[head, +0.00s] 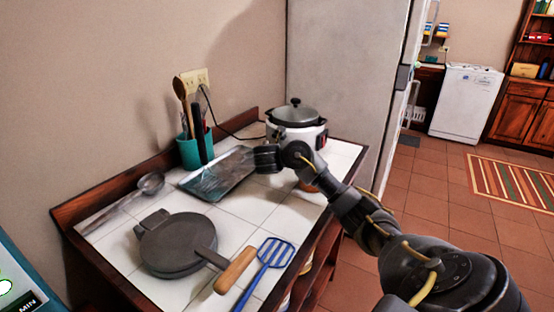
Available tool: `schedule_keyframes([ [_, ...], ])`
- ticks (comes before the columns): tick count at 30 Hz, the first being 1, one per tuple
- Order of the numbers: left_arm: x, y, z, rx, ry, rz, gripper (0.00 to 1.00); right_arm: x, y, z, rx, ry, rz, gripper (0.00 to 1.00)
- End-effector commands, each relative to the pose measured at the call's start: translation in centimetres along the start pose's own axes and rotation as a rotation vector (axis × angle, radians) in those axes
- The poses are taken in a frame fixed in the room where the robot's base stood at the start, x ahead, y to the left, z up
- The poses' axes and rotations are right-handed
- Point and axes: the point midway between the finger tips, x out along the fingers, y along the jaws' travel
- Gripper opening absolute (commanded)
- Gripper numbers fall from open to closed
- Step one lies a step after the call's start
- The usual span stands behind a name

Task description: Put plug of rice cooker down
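The rice cooker (318,137), white with a grey lid, stands at the back right of the tiled counter by the fridge. Its dark cord (232,134) runs left from it and curves up to the wall outlet (204,76). The plug itself is too small to make out; the cord's upper end is at the outlet. My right arm comes in from the right, and its dark end with the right gripper (266,158) is over the counter, in front and left of the cooker and beside the tray's right end. Its fingers cannot be told apart. My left gripper is out of view.
A metal tray (215,178), a teal utensil holder (190,152), a ladle (151,183), a grey round pan (178,244), a wooden-handled tool (236,270) and a blue spatula (269,256) crowd the counter. The fridge (345,80) stands behind. Open floor lies to the right.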

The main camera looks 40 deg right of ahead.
Motion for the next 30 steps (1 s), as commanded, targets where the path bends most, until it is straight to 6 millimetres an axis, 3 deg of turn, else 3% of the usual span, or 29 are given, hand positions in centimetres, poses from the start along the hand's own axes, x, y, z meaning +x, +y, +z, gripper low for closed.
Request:
schedule_keyframes([
  [14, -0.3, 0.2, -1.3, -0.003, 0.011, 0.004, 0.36, 0.5, 0.0, -0.8, 0.001, 0.0, 0.0, 0.0],
  [15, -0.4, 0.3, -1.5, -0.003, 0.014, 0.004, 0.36, 0.5, 0.0, -0.9, 0.0, 0.0, 0.0, 0.34],
  [16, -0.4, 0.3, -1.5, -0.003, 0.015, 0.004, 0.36, 0.5, 0.0, -0.9, 0.0, 0.0, 0.0, 0.38],
  [27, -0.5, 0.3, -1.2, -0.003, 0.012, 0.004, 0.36, 0.3, 0.0, -0.5, 0.001, 0.0, 0.0, 0.39],
  [30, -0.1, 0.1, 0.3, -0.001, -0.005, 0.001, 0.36, -0.2, 0.1, 0.3, 0.002, 0.001, 0.001, 0.39],
])
